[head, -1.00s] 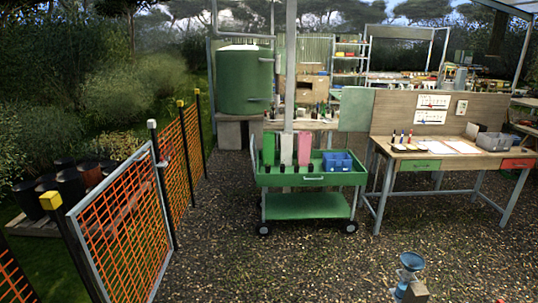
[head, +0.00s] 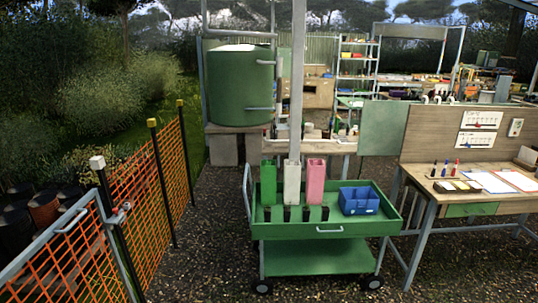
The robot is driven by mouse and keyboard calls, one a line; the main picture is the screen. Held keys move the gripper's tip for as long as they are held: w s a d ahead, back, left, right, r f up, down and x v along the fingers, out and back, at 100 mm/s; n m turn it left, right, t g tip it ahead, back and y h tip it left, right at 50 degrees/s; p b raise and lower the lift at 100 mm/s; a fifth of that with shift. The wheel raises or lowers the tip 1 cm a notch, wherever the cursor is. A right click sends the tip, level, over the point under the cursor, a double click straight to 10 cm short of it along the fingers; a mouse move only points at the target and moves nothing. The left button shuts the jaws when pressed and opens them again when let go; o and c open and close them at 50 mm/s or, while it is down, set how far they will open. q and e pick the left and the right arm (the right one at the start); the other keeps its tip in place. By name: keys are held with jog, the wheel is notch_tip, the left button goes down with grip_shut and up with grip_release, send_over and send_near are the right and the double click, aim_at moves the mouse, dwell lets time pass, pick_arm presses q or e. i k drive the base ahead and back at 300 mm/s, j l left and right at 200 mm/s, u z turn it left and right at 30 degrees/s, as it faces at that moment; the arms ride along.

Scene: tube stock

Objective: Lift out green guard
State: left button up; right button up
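Three upright guards stand in a row at the back left of the green cart's tray. The green guard (head: 268,182) is the left one, a white guard (head: 292,182) is in the middle and a pink guard (head: 315,181) is on the right. The green cart (head: 330,232) stands ahead of me, a little right of the middle of the head view. Neither of my grippers shows in this view.
A blue divided bin (head: 359,201) and several small black pieces (head: 287,214) are in the cart's tray. A workbench (head: 470,209) is on the right. An orange mesh fence (head: 134,205) runs along the left. Gravel ground (head: 205,250) lies open between fence and cart.

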aim_at(268, 182)
jog(key=i, duration=1.45)
jog(key=i+j+z, duration=0.1)
jog(key=i, duration=1.3)
jog(key=i+j, duration=0.15)
jog(key=i, duration=1.3)
jog(key=i+j+z, duration=0.1)
jog(key=i+z, duration=0.3)
jog(key=i, duration=0.1)
